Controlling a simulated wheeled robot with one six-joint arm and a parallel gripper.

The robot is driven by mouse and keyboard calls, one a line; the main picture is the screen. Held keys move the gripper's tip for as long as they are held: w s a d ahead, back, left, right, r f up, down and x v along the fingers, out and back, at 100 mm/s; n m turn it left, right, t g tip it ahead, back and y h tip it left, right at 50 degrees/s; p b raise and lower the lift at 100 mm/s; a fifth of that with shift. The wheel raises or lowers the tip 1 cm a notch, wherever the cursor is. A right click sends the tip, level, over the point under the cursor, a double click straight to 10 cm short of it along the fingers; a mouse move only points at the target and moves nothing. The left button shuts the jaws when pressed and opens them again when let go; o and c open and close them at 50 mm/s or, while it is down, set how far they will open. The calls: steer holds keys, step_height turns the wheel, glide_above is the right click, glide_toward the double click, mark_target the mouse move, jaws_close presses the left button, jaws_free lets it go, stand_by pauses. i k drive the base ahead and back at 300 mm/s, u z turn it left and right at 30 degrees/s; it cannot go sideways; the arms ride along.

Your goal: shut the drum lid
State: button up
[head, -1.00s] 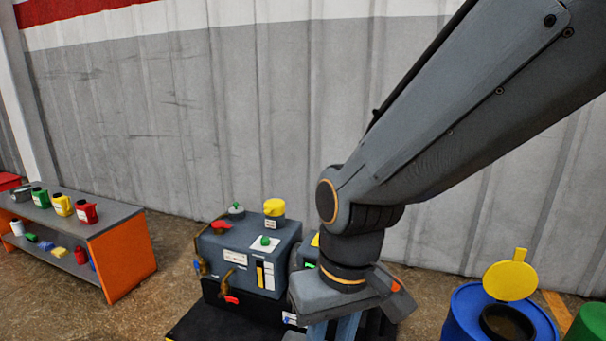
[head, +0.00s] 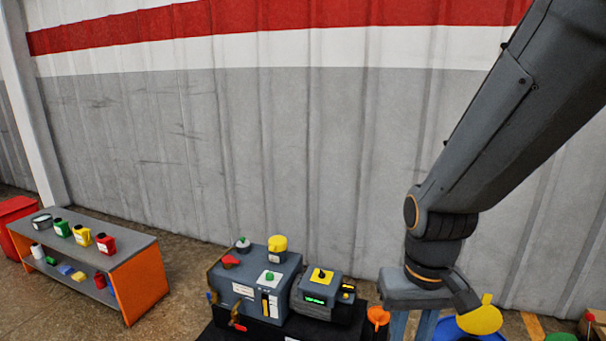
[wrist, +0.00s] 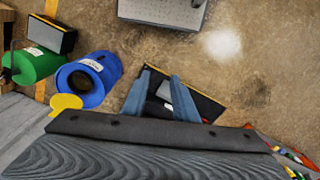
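The blue drum (wrist: 100,68) stands on the floor left of my gripper in the wrist view, with its round dark opening uncovered. Its yellow lid (wrist: 66,102) is open at the rim. In the head view the blue drum (head: 448,331) is mostly cut off by the bottom edge. There the yellow lid (head: 480,319) stands raised with its tab up, just right of my wrist. My gripper (wrist: 160,73) has its two blue fingers apart with nothing held between them. Its fingers (head: 412,328) also show in the head view, their tips cut off.
A green drum (wrist: 36,64) stands beside the blue one. The grey furnace unit (head: 255,270) and a control box (head: 322,290) sit left of my gripper. An orange-sided shelf (head: 140,284) with small containers is far left. Open floor shows above the drums in the wrist view.

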mark_target(486, 319)
steer(key=z, duration=0.1)
steer(key=k, duration=0.4)
steer(key=z, duration=1.5)
steer(key=i, duration=0.65)
steer(key=u, duration=0.7)
steer(key=i, duration=0.65)
steer(key=u, duration=0.6)
